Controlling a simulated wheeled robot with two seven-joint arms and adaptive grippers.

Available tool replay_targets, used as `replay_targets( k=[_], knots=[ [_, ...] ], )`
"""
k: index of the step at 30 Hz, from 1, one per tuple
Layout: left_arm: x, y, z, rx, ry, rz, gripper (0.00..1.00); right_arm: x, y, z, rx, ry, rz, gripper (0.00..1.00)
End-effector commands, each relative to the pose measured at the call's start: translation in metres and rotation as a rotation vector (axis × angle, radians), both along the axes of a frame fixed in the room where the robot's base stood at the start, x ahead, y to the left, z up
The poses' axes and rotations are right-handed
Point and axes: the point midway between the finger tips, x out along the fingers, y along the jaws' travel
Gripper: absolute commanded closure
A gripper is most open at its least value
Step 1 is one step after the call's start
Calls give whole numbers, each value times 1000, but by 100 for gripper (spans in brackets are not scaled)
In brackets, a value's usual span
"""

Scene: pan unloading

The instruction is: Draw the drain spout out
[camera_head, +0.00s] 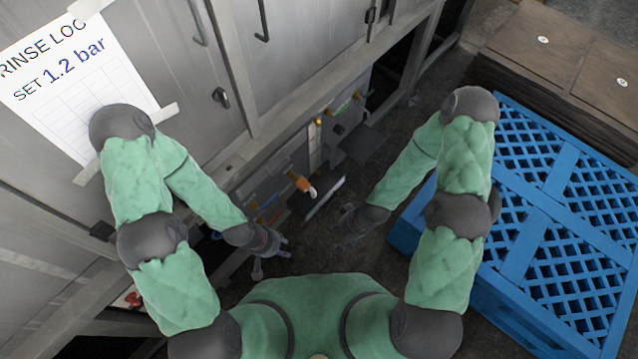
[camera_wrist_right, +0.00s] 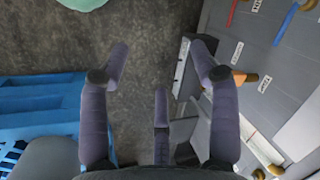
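A grey service panel (camera_head: 290,165) with small fittings is set low in the metal front, between my arms. An orange piece with a pale end (camera_head: 302,186) sticks out of it; I cannot tell whether this is the drain spout. My left gripper (camera_head: 276,250) is left of and below that piece, apart from it, with its fingers spread and nothing seen in them. My right gripper (camera_head: 346,225) is to the right, clear of the panel.
In the right wrist view the panel carries a red handle (camera_wrist_right: 233,12), a blue handle (camera_wrist_right: 286,20) and brass-coloured fittings. A box-like part (camera_wrist_right: 184,62) juts out near the right finger. A blue crate (camera_head: 520,250) stands to the right. A paper log sheet (camera_head: 75,80) hangs upper left.

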Motion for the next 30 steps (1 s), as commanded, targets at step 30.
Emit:
replay_targets(
  k=[30],
  knots=[
    [0,0,-28,0,0,0,60,268,33,-137,5,-400,783,37]
  ],
)
